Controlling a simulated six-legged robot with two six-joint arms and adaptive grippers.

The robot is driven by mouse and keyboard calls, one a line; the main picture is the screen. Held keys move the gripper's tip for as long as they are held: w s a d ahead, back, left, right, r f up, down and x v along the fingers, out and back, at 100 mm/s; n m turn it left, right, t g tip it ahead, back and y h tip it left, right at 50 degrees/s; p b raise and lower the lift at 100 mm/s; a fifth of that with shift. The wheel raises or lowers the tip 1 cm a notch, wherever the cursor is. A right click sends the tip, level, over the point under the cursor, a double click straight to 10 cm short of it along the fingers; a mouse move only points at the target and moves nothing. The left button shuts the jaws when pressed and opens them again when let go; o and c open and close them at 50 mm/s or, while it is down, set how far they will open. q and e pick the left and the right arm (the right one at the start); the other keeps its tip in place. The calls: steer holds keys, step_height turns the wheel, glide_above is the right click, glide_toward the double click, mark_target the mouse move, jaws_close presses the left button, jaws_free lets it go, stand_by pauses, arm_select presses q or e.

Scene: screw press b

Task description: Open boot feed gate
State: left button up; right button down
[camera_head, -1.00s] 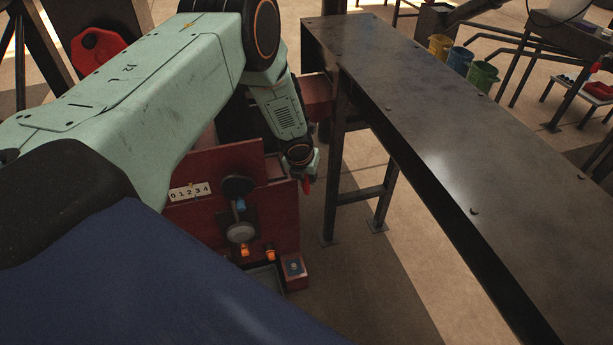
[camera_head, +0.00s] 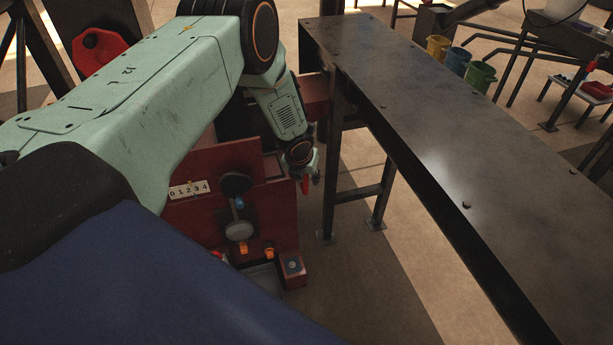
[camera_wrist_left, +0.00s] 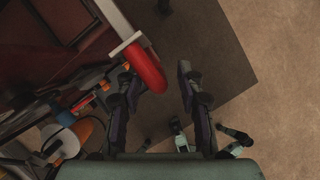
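The red machine (camera_head: 280,219) stands below my left arm, with a white scale plate (camera_head: 188,190) numbered from 0 on its front. A rounded red handle (camera_wrist_left: 146,68) on a pale bar sticks out past the machine's edge in the left wrist view; its red also shows in the head view (camera_head: 305,185). My left gripper (camera_wrist_left: 157,80) is open at the handle. The handle lies between the fingertips, closer to the left finger, with a gap to the right finger. Contact cannot be told. In the head view the left gripper (camera_head: 312,176) is small and partly hidden. My right gripper is not in view.
A long dark metal table (camera_head: 440,110) stands to the right of the machine, its legs near my left gripper. A round grey knob (camera_head: 239,231) and orange parts sit on the machine's front. Floor (camera_head: 370,270) is bare between machine and table. Coloured buckets (camera_head: 459,61) stand behind.

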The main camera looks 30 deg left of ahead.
arm_select(q)
steer(key=v, duration=1.2)
stand_by(0.5)
stand_by(0.5)
steer(key=s+d+f+n+h, duration=0.25)
steer(key=s+d+n, duration=0.4)
steer(key=n, duration=0.45)
steer(key=s+d+f+n+h, duration=0.25)
steer(key=s+d+n, duration=0.25)
steer(key=d+n, duration=0.45)
steer(key=s+a+f+n+g+y, duration=0.1)
steer(key=s+n, duration=0.3)
steer(key=s, duration=0.4)
steer(key=s+a+f+n+g+y, duration=0.1)
steer(key=s+f+n+g, duration=0.1)
steer(key=s, duration=0.6)
steer(key=s+a+f+n+g+y, duration=0.1)
steer(key=s+f+n, duration=0.3)
steer(key=s+n, duration=0.2)
steer(key=s, duration=0.2)
steer(key=shift+s+a+n+y, duration=0.25)
steer(key=shift+a+n+y, duration=0.1)
steer(key=shift+a+y, duration=0.05)
